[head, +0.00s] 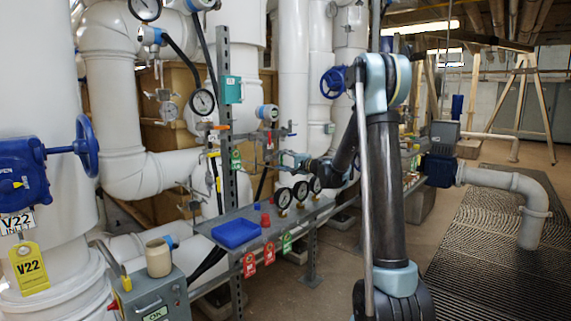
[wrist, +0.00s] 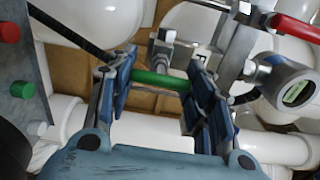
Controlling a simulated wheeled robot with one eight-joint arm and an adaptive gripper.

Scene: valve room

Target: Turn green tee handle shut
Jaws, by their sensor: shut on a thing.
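The green tee handle (wrist: 158,79) lies across the picture in the wrist view, as a short green bar on a grey metal stem and fitting (wrist: 165,48). My gripper (wrist: 163,76) has its blue pads at the two ends of the bar and is shut on it lengthwise. In the head view my gripper (head: 286,160) reaches to the pipework behind the bench, and I cannot make out the green handle there.
A red lever (wrist: 296,28) and a round gauge with a green display (wrist: 296,93) are close on the right in the wrist view. Below my arm, a grey bench holds a blue tray (head: 236,233) and several black gauges (head: 284,198). Large white pipes stand behind.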

